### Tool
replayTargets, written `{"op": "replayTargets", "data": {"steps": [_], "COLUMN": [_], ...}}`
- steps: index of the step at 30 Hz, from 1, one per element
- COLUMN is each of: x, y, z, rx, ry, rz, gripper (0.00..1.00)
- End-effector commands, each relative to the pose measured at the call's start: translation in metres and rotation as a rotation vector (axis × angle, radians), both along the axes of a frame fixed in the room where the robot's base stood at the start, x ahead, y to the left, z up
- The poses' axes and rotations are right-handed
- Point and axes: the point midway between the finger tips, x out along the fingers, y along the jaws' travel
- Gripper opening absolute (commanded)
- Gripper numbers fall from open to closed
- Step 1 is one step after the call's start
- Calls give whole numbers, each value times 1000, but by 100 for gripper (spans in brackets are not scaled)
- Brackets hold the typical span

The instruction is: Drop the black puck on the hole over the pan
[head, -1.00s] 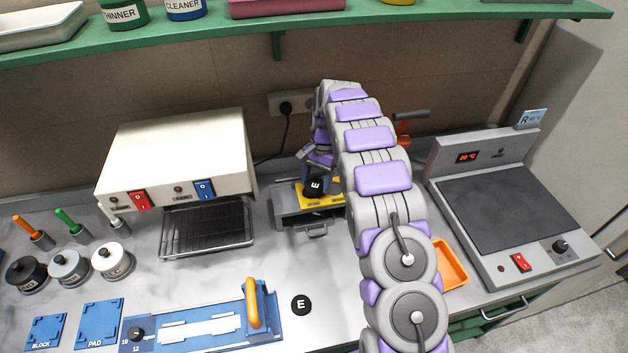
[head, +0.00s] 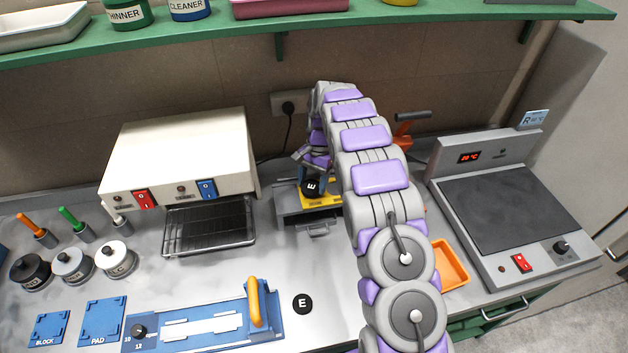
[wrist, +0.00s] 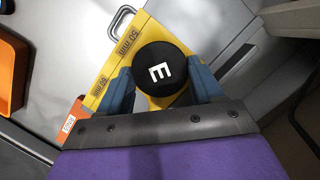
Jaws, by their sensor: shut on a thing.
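A black puck (wrist: 164,69) with a white E sits between the blue fingers of my gripper (wrist: 166,82) in the wrist view. In the head view the puck (head: 311,188) is over the yellow plate (head: 320,201), with my gripper bent down behind it. The hole is hidden beneath the puck and fingers. I cannot tell whether the puck touches the plate. A second black E puck (head: 302,303) lies on the counter in front.
An orange tray (head: 451,265) and a hot plate (head: 508,208) are to the right. A white oven with a wire rack (head: 210,227) is to the left. A blue cutting jig (head: 262,318) lies in front.

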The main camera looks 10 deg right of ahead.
Motion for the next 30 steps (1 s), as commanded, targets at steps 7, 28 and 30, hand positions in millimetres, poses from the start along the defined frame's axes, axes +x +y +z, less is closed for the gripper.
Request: {"op": "replayTargets", "data": {"steps": [7, 28, 30], "x": [0, 0, 0], "y": [1, -4, -6], "z": [0, -2, -3], "rx": [-1, 0, 0], "ry": [-1, 0, 0], "rz": [0, 0, 0], "gripper": [35, 35, 35]}}
